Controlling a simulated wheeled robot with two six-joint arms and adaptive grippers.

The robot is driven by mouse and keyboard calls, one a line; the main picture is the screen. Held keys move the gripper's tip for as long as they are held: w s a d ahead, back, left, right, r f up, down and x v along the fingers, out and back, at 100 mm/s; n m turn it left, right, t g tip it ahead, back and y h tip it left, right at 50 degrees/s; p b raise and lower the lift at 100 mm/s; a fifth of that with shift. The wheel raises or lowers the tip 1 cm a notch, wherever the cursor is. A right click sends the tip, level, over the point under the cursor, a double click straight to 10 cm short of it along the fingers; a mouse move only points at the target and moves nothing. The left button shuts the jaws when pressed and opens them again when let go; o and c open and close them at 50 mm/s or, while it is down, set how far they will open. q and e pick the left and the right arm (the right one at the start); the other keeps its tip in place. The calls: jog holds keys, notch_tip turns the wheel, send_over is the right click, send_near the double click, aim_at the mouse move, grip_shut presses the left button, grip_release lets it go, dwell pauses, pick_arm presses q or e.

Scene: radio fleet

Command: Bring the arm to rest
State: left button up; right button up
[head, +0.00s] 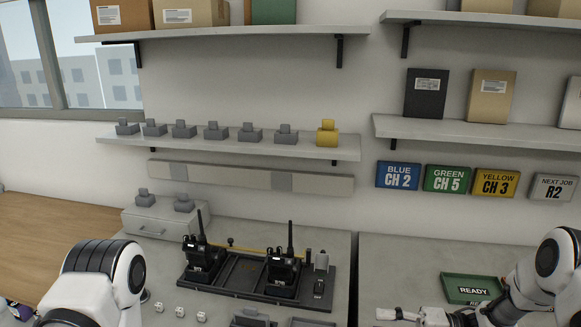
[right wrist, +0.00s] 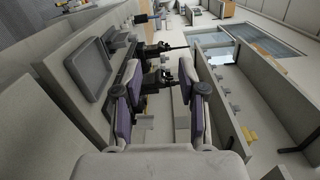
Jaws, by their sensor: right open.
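My right arm (head: 545,270) comes in from the right in the head view, with its hand low over the right counter. In the right wrist view my right gripper (right wrist: 160,82) is open, its two purple-padded fingers apart with nothing between them. Radios show beyond the fingers. My left arm (head: 105,265) is at the bottom left of the head view. Only a small purple-and-dark part, apparently of my left gripper (head: 14,309), shows at the picture's edge, so its jaws cannot be read.
A black charging tray (head: 232,287) holds two upright radios (head: 204,258) (head: 283,270) on the middle counter. Small white cubes (head: 180,311) lie in front. A green READY tray (head: 471,289) is beside my right arm. Shelves (head: 230,147) run along the wall above.

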jog(key=s+a+f+m+t+h+b, duration=0.1)
jog(key=a+f+m+t+b, duration=0.1)
jog(key=a+f, duration=0.3)
jog(key=s+a+f+m+t+h+b, duration=0.1)
jog(key=s+a+f+m+b, duration=0.15)
jog(key=f, duration=0.45)
jog(key=s+f+h+b, duration=0.2)
jog(key=s+f+h, duration=0.15)
jog(key=f, duration=0.35)
jog(key=s+f+h+b, duration=0.1)
jog(key=s+f+h, duration=0.25)
jog(key=f, duration=0.25)
pick_arm(q)
notch_tip(320, 180, down, 9)
jog(key=w, duration=0.1)
pick_arm(e)
jog(key=s+d+f+n+g+h, duration=0.2)
jog(key=s+d, duration=0.4)
jog(key=s, duration=0.3)
jog(key=s+d+f+n+g+h, duration=0.2)
jog(key=s+d+n+h, duration=0.3)
jog(key=s, duration=0.4)
jog(key=shift+d+f+g+h, duration=0.35)
jog(key=shift+d+g+h, duration=0.15)
jog(key=shift+g+h, duration=0.35)
